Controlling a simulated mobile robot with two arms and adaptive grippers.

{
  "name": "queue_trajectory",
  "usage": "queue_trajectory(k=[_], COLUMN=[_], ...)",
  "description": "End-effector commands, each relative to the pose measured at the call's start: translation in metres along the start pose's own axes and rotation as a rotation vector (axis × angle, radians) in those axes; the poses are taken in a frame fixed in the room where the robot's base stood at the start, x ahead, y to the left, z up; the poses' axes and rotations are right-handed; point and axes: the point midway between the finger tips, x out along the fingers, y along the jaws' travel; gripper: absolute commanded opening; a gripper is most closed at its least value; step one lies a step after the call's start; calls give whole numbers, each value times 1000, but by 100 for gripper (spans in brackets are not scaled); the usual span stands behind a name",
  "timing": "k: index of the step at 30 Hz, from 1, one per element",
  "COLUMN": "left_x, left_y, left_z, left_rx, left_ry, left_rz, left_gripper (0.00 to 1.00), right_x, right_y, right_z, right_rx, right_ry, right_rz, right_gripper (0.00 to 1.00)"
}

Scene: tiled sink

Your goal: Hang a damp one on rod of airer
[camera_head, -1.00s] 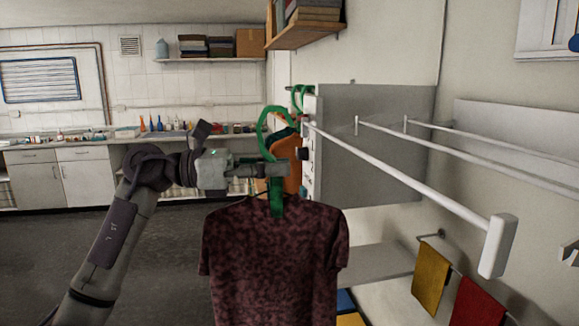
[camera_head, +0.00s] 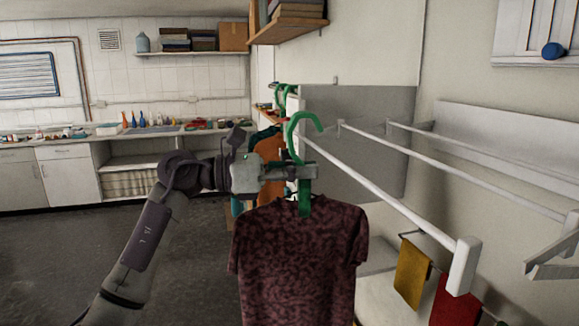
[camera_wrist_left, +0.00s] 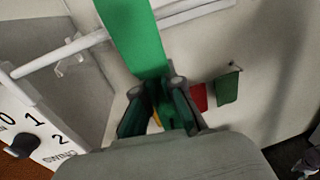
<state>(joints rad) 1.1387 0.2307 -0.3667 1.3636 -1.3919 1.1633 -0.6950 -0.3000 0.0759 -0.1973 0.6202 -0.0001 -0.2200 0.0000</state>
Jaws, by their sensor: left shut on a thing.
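My left gripper (camera_head: 306,172) is shut on the neck of a green hanger (camera_head: 303,145). A dark red mottled shirt (camera_head: 300,260) hangs from the hanger below the gripper. The hanger's hook opens to the right and overlaps the far part of the airer's front white rod (camera_head: 385,200) in the head view. I cannot tell whether it touches the rod. In the left wrist view, the fingers (camera_wrist_left: 165,105) close on the wide green hanger strip (camera_wrist_left: 135,35), and a white rod (camera_wrist_left: 60,55) passes behind it. My right gripper is not in view.
More green hangers (camera_head: 283,96) with orange (camera_head: 268,155) and teal garments are at the rod's far end. Two more white rods (camera_head: 450,170) run nearer the wall. The front rod ends in a white block (camera_head: 464,266). Yellow (camera_head: 411,275) and red cloths hang below.

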Motion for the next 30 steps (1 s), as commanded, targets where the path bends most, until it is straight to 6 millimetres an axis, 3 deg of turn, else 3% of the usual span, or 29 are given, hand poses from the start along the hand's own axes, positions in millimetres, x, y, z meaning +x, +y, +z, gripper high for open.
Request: queue_trajectory(k=[2,3,12,26,30], left_x=[7,5,4,4,4], left_y=[1,1,0,0,0], left_z=[2,-8,-26,-30,-30], left_rx=[-1,-1,0,0,0], left_ry=[-1,0,0,0,0], left_rz=[-1,2,1,1,1], left_gripper=[0,0,0,0,25], right_x=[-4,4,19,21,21], right_y=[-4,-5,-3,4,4], right_z=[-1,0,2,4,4], right_rx=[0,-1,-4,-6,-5], right_ry=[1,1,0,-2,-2], right_rz=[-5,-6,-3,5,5], right_gripper=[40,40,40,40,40])
